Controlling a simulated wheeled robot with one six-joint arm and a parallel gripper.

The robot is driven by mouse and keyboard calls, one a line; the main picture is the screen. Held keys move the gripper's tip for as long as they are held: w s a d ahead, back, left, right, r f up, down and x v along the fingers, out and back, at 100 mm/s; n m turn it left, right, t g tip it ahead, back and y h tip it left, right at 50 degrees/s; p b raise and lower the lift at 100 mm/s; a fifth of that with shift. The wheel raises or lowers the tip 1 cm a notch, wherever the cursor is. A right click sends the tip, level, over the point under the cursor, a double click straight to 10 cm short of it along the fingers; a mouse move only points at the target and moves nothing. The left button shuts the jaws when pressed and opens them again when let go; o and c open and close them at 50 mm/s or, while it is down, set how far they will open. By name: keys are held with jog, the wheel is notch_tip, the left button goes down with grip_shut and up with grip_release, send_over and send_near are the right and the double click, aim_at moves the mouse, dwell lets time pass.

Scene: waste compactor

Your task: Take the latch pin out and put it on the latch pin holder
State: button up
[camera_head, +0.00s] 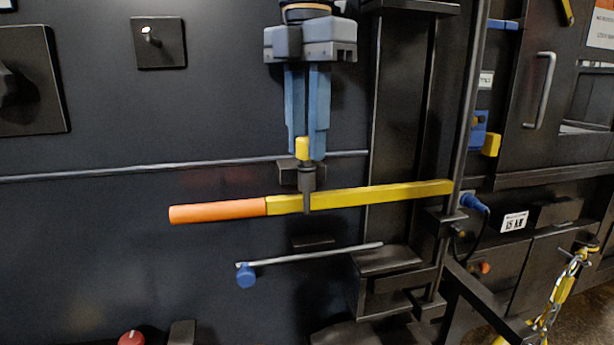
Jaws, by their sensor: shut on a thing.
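The latch pin (302,148) shows its yellow head between the tips of my gripper's blue fingers. My gripper (305,152) points straight down from the top and is shut on the pin. Below the head, a dark bracket (307,180) sits at the lever, with a dark narrow part crossing the front of the bar. I cannot tell how far the pin sits in the bracket. The lever (362,195) is a yellow bar with an orange handle (217,212) at its left end. I cannot tell for certain which part is the latch pin holder.
A square plate (172,54) with a small peg is on the dark panel, upper left. A thin rod with a blue knob (246,275) lies below the lever. A dark vertical column (398,130) stands right of my gripper. A yellow chain (562,288) hangs lower right.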

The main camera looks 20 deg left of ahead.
jog(key=shift+r+p, duration=0.35)
jog(key=shift+p, duration=0.05)
dwell(0.5)
jog(key=shift+r+p, duration=3.85)
jog(key=shift+r, duration=0.2)
jog(key=shift+r+p, duration=0.65)
jog(key=shift+r, duration=0.7)
